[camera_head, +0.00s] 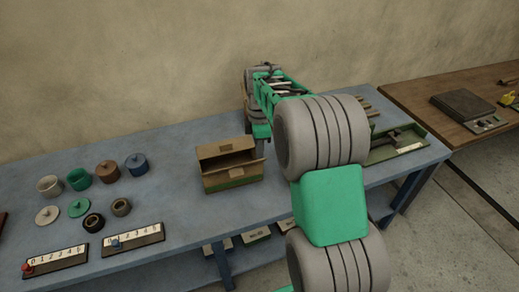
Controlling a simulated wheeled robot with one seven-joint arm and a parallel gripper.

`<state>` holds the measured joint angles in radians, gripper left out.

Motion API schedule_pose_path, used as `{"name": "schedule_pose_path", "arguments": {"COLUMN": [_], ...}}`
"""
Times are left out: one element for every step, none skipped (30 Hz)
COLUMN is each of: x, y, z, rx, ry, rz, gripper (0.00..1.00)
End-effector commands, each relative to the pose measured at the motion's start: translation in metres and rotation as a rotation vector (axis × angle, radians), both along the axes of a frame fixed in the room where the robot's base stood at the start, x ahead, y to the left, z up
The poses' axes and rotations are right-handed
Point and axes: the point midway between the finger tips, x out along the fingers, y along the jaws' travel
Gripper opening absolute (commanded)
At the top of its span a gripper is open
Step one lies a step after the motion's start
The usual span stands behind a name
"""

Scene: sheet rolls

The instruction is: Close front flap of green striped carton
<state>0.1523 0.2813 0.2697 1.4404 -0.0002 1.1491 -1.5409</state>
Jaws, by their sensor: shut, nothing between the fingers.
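The brown carton (231,176) with a green stripe along its lower front stands on the blue table. Its top is at least partly open, with a flap (226,147) raised at the back and a dark gap below it. The front flap (238,165) shows as a thin slanted panel along the front top edge, jutting past the right corner. My gripper (260,143) points down just behind the carton's right side. It is small and partly hidden. It is shut and empty; whether it touches the carton cannot be told.
Several pots and lids (107,171) stand on the left of the blue table (170,205), with two numbered slider boards (133,240) in front. A green tray (397,144) lies right, behind my arm. A brown table (440,115) holds a scale (465,107).

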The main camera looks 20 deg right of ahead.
Motion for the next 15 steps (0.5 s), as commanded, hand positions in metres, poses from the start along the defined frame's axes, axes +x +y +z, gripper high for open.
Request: {"name": "schedule_pose_path", "arguments": {"x": [-0.001, -0.001, -0.001, -0.001, -0.001, -0.001, -0.001, -0.001, -0.001, -0.001, -0.001, -0.001, -0.001, -0.002, -0.002], "y": [0.0, 0.0, 0.0, 0.0, 0.0, 0.0, 0.0, 0.0, 0.0, 0.0, 0.0, 0.0, 0.0, 0.0, 0.0], "z": [0.001, 0.001, 0.001, -0.001, -0.002, -0.006, -0.01, -0.015, -0.022, -0.029, -0.036, -0.046, -0.053, -0.061, -0.071], "rx": [0.0, 0.0, 0.0, 0.0, 0.0, 0.0, 0.0, 0.001, 0.001, 0.001, 0.001, 0.0, 0.0, 0.001, 0.001], "ry": [0.002, 0.003, 0.002, 0.002, 0.002, 0.003, 0.003, 0.004, 0.004, 0.004, 0.004, 0.003, 0.003, 0.004, 0.004], "rz": [0.078, 0.118, 0.155, 0.172, 0.182, 0.187, 0.187, 0.186, 0.185, 0.185, 0.185, 0.184, 0.184, 0.184, 0.183], "gripper": [0.0, 0.0, 0.0, 0.0, 0.0, 0.0, 0.0, 0.0, 0.0, 0.0, 0.0, 0.0, 0.0, 0.0, 0.0]}}
